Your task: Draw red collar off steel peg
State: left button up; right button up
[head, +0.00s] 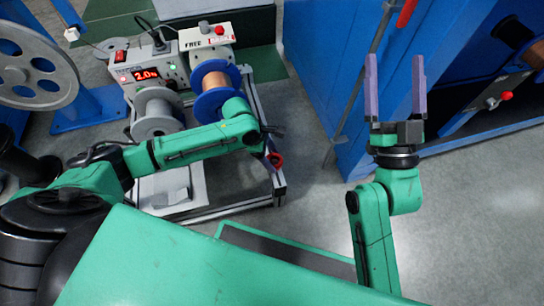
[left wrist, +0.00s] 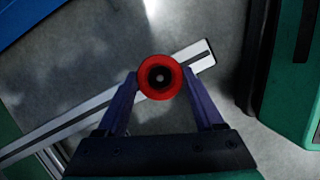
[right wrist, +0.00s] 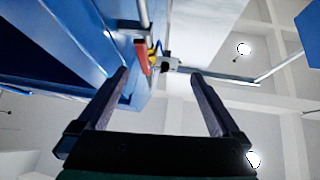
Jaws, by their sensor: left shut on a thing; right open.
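The red collar (left wrist: 160,77) is a red ring with a dark middle, held between the two purple fingertips of my left gripper (left wrist: 160,82) in the left wrist view. A small pale spot shows at the ring's centre; I cannot tell whether it is the steel peg's end. In the head view the collar (head: 276,160) shows beside the right side of the pale machine frame, with my left gripper (head: 271,155) mostly hidden behind my forearm. My right gripper (head: 394,75) is raised, open and empty; its spread fingers (right wrist: 160,78) also show in the right wrist view.
The frame (head: 264,120) carries a copper spool with blue flanges (head: 214,84), a grey spool (head: 157,113) and a control box with a red display (head: 146,73). A blue cabinet (head: 330,80) stands at the right. Bare floor (head: 315,200) lies between.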

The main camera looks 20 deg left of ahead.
jog(key=shift+g+h, duration=0.3)
jog(key=shift+g, duration=0.4)
jog(key=shift+w+a+f, duration=0.1)
jog(key=shift+a+f, duration=0.05)
jog(key=shift+f, duration=0.95)
jog(key=shift+w+a+f, duration=0.1)
jog(key=shift+f, duration=1)
jog(key=shift+f+m, duration=0.3)
jog(key=shift+f, duration=0.05)
jog(key=shift+a+f+g+p, duration=0.1)
jog(key=shift+f+g+p, duration=0.2)
jog(key=shift+f, duration=0.35)
jog(key=shift+a+f, duration=0.1)
jog(key=shift+f, duration=0.2)
jog(key=shift+s+a+f+g+h, duration=0.1)
jog(key=shift+f+g+h, duration=0.25)
jog(key=shift+f, duration=0.65)
jog(key=shift+f, duration=0.35)
jog(key=shift+s+f+g, duration=0.1)
jog(key=shift+f+g, duration=0.25)
jog(key=shift+f, duration=0.1)
jog(key=shift+a+f, duration=0.1)
jog(key=shift+f, duration=0.1)
